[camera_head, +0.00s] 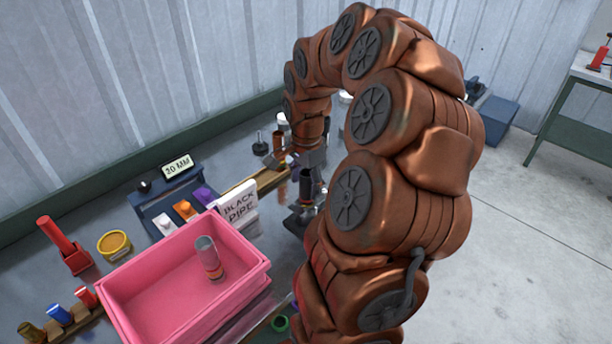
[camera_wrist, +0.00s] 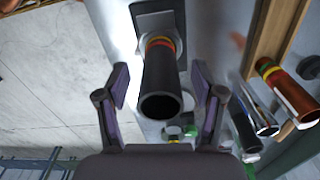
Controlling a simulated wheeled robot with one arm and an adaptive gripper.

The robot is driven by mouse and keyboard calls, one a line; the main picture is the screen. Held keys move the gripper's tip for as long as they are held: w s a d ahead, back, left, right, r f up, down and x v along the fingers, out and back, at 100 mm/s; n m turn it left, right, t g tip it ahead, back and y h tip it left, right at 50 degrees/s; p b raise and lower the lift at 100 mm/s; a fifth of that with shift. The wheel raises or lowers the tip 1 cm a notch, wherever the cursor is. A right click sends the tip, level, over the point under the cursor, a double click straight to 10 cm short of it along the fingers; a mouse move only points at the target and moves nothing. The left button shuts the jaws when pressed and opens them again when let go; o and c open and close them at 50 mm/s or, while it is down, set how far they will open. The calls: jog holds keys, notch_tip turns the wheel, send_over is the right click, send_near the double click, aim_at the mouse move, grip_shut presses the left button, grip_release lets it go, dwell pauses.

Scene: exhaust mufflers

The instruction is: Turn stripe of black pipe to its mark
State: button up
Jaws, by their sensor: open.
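The black pipe (camera_wrist: 163,82) stands between the two open fingers of my gripper (camera_wrist: 160,95) in the wrist view, with visible gaps on both sides. Its open end faces the camera. I cannot tell which band is the stripe, and I see no clear mark. In the head view the black pipe (camera_head: 306,188) is upright on the bench, partly hidden by my arm. A white sign reading "BLACK PIPE" (camera_head: 238,207) stands to its left.
A pink bin (camera_head: 133,307) holding a grey-and-red tube (camera_head: 209,258) stands left of the sign. Behind are a blue-grey "20 MM" stand (camera_head: 150,208) and a wooden rack (camera_head: 270,181). In the wrist view, a copper pipe (camera_wrist: 287,88) and other tubes lie close on the right.

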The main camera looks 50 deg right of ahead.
grip_shut()
dwell(0.6)
jog(key=shift+f+b, duration=0.1)
jog(key=shift+b, duration=0.35)
jog(key=shift+m+b, duration=2.2)
jog(key=shift+b, duration=0.45)
jog(key=shift+m+b, duration=1.05)
jog(key=shift+m, duration=0.25)
jog(key=shift+d+m+b, duration=0.1)
jog(key=shift+m+b, duration=0.3)
jog(key=shift+m, duration=0.1)
jog(key=shift+w+m, duration=0.1)
jog(key=shift+m, duration=0.4)
